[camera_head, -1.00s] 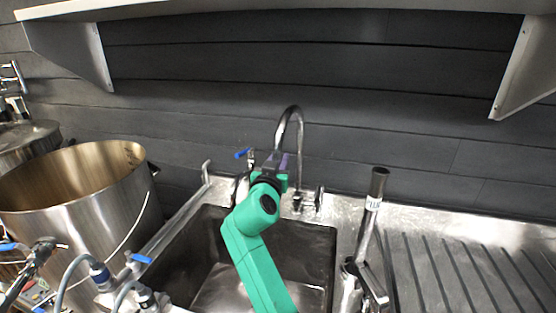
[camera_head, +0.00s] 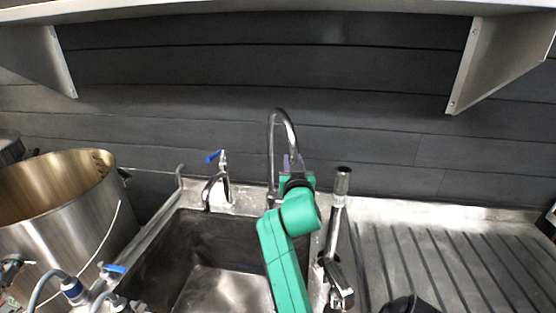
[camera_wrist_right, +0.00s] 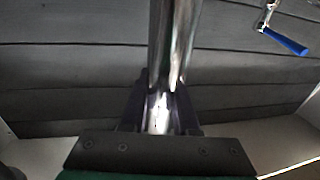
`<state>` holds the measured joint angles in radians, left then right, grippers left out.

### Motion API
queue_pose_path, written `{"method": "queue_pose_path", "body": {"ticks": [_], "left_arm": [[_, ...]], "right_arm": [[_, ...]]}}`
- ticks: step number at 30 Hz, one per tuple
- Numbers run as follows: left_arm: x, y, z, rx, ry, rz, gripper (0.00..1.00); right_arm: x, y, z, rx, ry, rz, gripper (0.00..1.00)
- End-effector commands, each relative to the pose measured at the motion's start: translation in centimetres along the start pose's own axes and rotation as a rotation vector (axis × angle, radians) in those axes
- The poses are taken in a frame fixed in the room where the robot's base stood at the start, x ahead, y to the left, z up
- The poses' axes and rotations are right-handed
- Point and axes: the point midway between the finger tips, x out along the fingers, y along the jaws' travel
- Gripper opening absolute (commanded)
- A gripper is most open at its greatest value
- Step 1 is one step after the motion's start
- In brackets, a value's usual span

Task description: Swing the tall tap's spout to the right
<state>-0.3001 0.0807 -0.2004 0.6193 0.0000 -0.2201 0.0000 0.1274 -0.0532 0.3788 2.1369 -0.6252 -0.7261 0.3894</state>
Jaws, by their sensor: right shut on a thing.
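The tall tap (camera_head: 271,150) is a chrome gooseneck at the back of the sink. Its riser stands upright and its spout (camera_head: 290,128) arches over to the right of the riser and comes down. My right gripper (camera_head: 293,168), on the green arm, is at the spout's lower end, which it mostly hides. In the right wrist view the chrome spout tube (camera_wrist_right: 172,45) runs down between the two dark fingers of this gripper (camera_wrist_right: 159,112), which is shut on it. My left gripper is not in view.
A small tap with a blue lever (camera_head: 213,157) stands left of the tall tap. The sink basin (camera_head: 215,285) lies below. An upright metal tube (camera_head: 341,182) stands right of my arm, beside the ribbed drainboard (camera_head: 430,255). A large steel pot (camera_head: 70,220) is at left.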

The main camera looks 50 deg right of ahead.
Motion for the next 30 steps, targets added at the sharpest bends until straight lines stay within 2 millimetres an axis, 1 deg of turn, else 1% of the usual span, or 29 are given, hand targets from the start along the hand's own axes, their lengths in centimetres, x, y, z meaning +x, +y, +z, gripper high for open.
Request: {"method": "queue_pose_path", "body": {"ticks": [1,3,9,17,30], "left_arm": [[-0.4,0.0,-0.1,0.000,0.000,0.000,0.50],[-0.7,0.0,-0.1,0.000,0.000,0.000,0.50],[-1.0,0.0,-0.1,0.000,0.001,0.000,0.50],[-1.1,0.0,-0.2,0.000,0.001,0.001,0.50],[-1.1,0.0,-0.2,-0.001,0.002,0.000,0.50]], "right_arm": [[0.2,0.6,0.0,0.000,-0.005,0.002,0.00],[0.5,1.2,0.0,-0.001,-0.005,0.002,0.00],[1.1,2.3,0.1,-0.001,-0.004,0.000,0.00],[1.4,2.8,0.2,0.000,-0.005,0.000,0.00],[1.5,2.8,0.2,0.001,-0.004,-0.001,0.00]]}}
